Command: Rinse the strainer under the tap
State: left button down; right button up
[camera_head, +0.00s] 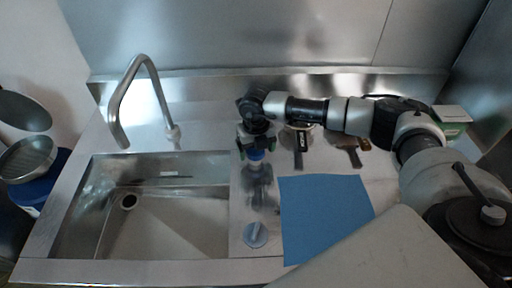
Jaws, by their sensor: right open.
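A round grey metal bowl shape that looks like the strainer (28,158) is at the left edge, above a blue container; I cannot make out its mesh. The tap (127,95) is a bent steel spout standing behind the sink (165,225), arching over its back left side. My right gripper (257,150) points down over the steel counter just right of the sink, well away from the strainer. It is open, with a small blue thing (256,155) showing between or below its fingers; I cannot tell whether they touch. My left gripper is not in view.
A blue cloth or mat (325,215) lies right of the sink. A round blue-grey item (255,235) lies near the front. Dark-handled tools (350,148) lie behind the mat. A dark round pan (22,112) is above the strainer. A green-and-white box (452,118) stands back right.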

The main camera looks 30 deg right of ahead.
jog(key=shift+c, duration=0.3)
jog(key=c, duration=0.9)
jog(key=shift+o, duration=0.2)
jog(key=shift+f+n+b, duration=0.15)
jog(key=shift+n+b, duration=1.6)
jog(key=shift+n, duration=0.05)
jog(key=n+b, duration=0.2)
jog(key=shift+d+n, duration=0.15)
jog(key=shift+n, duration=0.25)
jog(key=shift+n+b, duration=0.8)
jog(key=shift+n, duration=0.1)
jog(key=shift+r, duration=0.2)
jog(key=shift+w, duration=0.1)
jog(key=o, duration=0.9)
